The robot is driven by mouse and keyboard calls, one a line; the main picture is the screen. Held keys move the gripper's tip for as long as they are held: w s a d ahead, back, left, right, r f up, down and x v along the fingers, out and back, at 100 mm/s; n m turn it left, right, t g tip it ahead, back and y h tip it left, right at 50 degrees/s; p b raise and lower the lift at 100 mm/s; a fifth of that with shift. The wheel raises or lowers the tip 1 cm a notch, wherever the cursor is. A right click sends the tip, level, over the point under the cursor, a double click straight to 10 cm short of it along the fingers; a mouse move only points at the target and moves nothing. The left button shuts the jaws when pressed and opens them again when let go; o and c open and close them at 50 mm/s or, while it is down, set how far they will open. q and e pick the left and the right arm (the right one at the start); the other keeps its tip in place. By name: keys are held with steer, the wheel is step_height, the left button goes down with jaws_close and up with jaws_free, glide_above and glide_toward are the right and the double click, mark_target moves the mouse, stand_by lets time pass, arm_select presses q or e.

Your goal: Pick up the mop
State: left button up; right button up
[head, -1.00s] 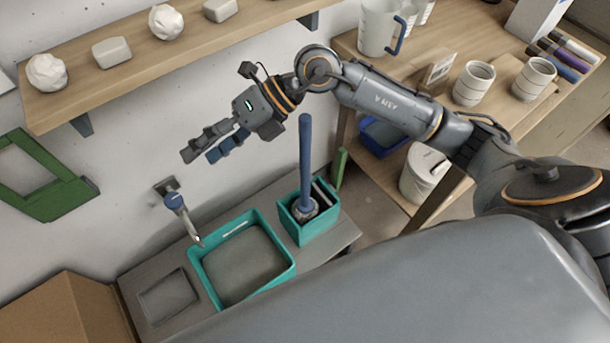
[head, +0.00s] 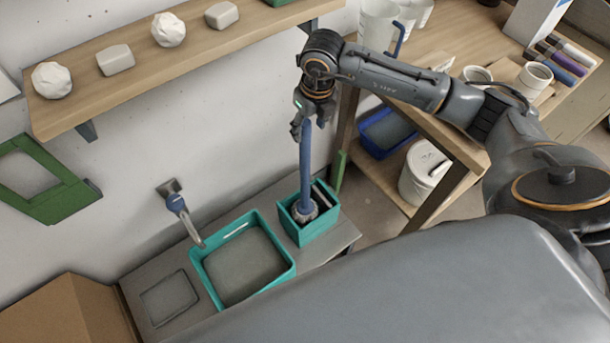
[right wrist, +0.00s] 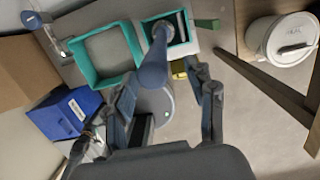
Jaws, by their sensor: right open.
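The mop has a blue handle (head: 306,165) and stands upright with its head (head: 304,211) in a teal caddy (head: 318,231) on the grey counter. My right gripper (head: 313,122) points down at the top of the handle, with its fingers on either side of it. In the right wrist view the handle (right wrist: 154,68) runs up between the spread fingers of the right gripper (right wrist: 168,95), nearer the left finger. I cannot tell whether a finger touches it. The handle's top is partly hidden by the gripper in the head view. My left gripper is not in view.
A teal basin (head: 246,262) sits left of the caddy, under a wall tap (head: 183,215). A wooden shelf (head: 180,58) with white lumps and blocks is above. A wooden table (head: 440,105) with cups stands to the right, a white bucket (head: 424,175) on its lower level.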

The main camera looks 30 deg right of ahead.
mark_target(305, 139)
steer(key=f, duration=0.1)
steer(key=f+p, duration=0.1)
steer(key=f, duration=0.1)
steer(key=w+f+p, duration=0.1)
steer(key=f, duration=0.1)
steer(key=shift+a+f, duration=0.2)
steer(key=shift+a, duration=0.15)
steer(key=shift+f, duration=0.25)
steer(key=shift+w+r, duration=0.1)
jaws_close()
